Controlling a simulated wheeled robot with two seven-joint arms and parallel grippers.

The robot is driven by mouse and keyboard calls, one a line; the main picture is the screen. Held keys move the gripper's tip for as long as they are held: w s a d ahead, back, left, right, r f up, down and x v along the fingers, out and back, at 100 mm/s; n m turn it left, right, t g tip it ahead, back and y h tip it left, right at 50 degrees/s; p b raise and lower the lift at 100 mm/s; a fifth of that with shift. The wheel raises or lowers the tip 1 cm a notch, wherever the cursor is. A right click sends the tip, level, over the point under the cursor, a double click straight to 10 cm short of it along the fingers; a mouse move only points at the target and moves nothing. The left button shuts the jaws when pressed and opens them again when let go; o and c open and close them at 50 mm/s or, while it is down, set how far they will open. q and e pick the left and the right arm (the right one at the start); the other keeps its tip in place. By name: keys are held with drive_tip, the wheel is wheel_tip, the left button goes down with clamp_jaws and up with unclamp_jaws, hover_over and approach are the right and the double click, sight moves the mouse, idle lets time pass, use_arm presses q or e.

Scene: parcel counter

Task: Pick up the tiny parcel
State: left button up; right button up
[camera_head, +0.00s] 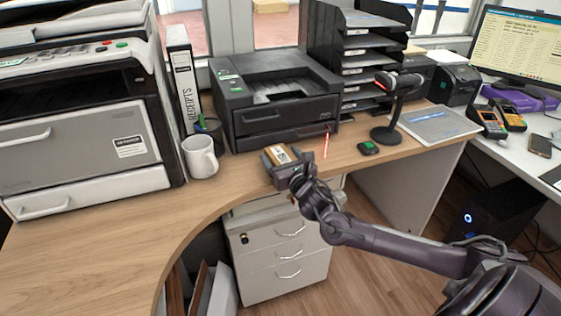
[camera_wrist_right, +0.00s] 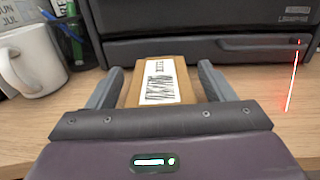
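The tiny parcel is a small brown box (camera_head: 279,155) with a white label, lying on the wooden counter near its front edge, in front of the black printer. In the right wrist view the parcel (camera_wrist_right: 156,82) lies between the two fingers of my right gripper (camera_wrist_right: 160,84). A narrow gap shows on its left side and a wider one on its right, so the fingers are open around it. In the head view my right gripper (camera_head: 285,168) reaches the parcel from the front edge side and partly covers it. My left gripper is in neither view.
A white mug (camera_head: 200,157) and a pen cup (camera_head: 212,130) stand to the left. A black printer (camera_head: 275,98) stands right behind the parcel. A red line (camera_head: 326,146), a small dark device (camera_head: 369,147) and a scanner stand (camera_head: 390,120) are to the right. The counter's left front is clear.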

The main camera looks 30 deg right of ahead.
drive_tip(key=c, duration=1)
drive_tip(key=shift+r, duration=0.1)
